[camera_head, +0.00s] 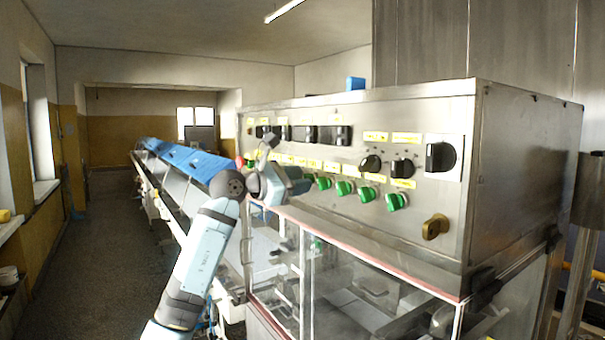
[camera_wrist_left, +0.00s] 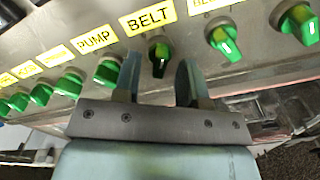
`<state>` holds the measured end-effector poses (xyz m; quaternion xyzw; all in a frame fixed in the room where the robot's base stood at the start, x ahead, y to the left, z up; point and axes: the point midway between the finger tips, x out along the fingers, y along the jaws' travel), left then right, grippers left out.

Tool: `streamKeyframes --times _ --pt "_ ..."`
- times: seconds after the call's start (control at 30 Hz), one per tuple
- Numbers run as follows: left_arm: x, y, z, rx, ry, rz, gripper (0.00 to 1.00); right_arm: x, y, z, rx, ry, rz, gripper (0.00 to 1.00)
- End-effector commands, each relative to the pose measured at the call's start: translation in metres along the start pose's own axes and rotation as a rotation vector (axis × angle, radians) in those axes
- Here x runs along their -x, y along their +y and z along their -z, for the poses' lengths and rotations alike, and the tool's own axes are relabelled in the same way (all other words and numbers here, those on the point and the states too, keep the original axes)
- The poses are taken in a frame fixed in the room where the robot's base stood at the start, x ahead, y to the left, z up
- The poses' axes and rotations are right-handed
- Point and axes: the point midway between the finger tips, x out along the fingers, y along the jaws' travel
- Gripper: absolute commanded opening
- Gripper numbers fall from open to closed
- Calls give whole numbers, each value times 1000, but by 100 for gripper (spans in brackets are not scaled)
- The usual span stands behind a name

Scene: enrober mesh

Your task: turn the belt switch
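The belt switch (camera_wrist_left: 160,58) is a green knob below the yellow BELT label (camera_wrist_left: 150,18) in the left wrist view. A pale mark shows on its lower part. My left gripper (camera_wrist_left: 158,66) is open, with one finger on each side of the knob and visible gaps to it. How deep the fingertips reach around it I cannot tell. In the head view my left gripper (camera_head: 268,150) is at the steel control panel (camera_head: 345,150), and the belt switch cannot be made out there. My right gripper is not in view.
Similar green knobs flank the switch closely, including the PUMP knob (camera_wrist_left: 107,72) and another knob (camera_wrist_left: 224,42). Black knobs (camera_head: 402,168) and a brass-coloured knob (camera_head: 435,227) are farther right on the panel. A clear-walled enclosure (camera_head: 350,285) lies below. Open floor (camera_head: 110,250) is at left.

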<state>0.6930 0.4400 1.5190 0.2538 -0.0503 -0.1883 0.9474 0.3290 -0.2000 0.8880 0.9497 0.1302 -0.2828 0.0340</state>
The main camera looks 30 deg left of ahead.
Motion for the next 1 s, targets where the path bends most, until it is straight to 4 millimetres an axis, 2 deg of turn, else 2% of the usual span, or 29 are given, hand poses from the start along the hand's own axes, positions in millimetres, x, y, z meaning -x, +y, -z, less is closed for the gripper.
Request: streamKeyframes --times 0.13,0.43,0.47,0.6,0.63,1.0 --pt "-11 0 -1 1 -1 0 38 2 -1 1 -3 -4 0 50" --pt "-14 0 0 -1 0 0 38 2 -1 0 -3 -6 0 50" --pt "-14 0 0 -1 0 0 36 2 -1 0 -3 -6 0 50" --pt "-14 0 0 0 0 0 4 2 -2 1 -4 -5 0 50" --pt "-14 0 0 -1 0 0 2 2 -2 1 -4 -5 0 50" --pt "-14 0 0 57 2 1 2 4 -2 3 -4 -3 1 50"
